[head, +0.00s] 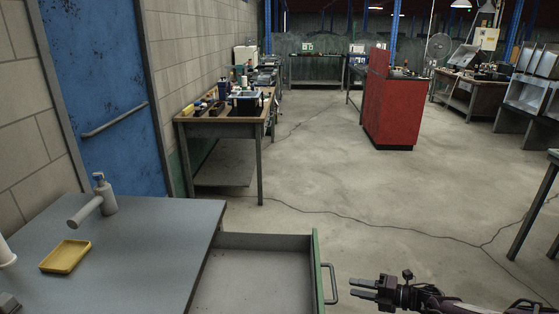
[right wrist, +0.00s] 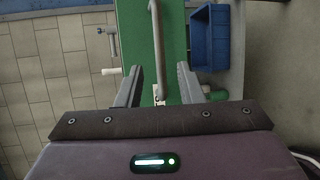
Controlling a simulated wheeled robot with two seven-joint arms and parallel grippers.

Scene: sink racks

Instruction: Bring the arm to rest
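My right gripper (head: 358,288) comes in from the lower right of the head view, its fingers pointing left. It is open and empty, a short gap right of the handle (head: 331,284) on an open drawer (head: 314,265). In the right wrist view the two fingers (right wrist: 160,88) are spread apart. The grey bar handle (right wrist: 156,45) and green drawer front (right wrist: 133,25) show beyond and between them, with nothing gripped. My left gripper is not in view.
A grey counter (head: 150,250) holds a yellow dish (head: 66,257) and a pump bottle (head: 104,194). A wooden workbench (head: 225,128) and red cabinet (head: 388,112) stand farther back. A blue bin (right wrist: 210,38) shows in the wrist view. The floor right of the drawer is clear.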

